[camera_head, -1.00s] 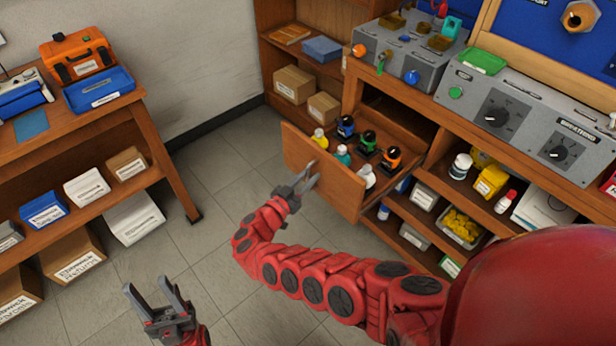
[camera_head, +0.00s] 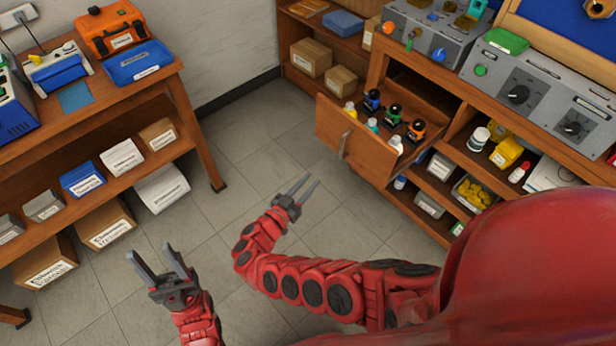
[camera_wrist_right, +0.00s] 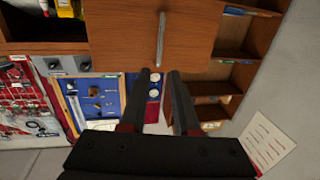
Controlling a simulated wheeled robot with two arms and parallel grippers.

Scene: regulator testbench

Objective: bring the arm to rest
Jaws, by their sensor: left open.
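My right gripper (camera_head: 311,182) is open and empty in the head view, over the grey floor and apart from the pulled-out wooden drawer (camera_head: 358,148). In the right wrist view its two dark fingers (camera_wrist_right: 155,88) stand apart with nothing between them. Beyond them is the drawer front (camera_wrist_right: 190,35) with its metal handle (camera_wrist_right: 160,38). My left gripper (camera_head: 151,253) is open and empty at the lower left of the head view, also over the floor.
The drawer holds several small bottles with coloured caps. A wooden bench (camera_head: 190,128) with boxes stands at the left. A shelf unit (camera_head: 455,135) with a grey control panel (camera_head: 545,100) stands at the right. Open floor (camera_head: 240,150) lies between them.

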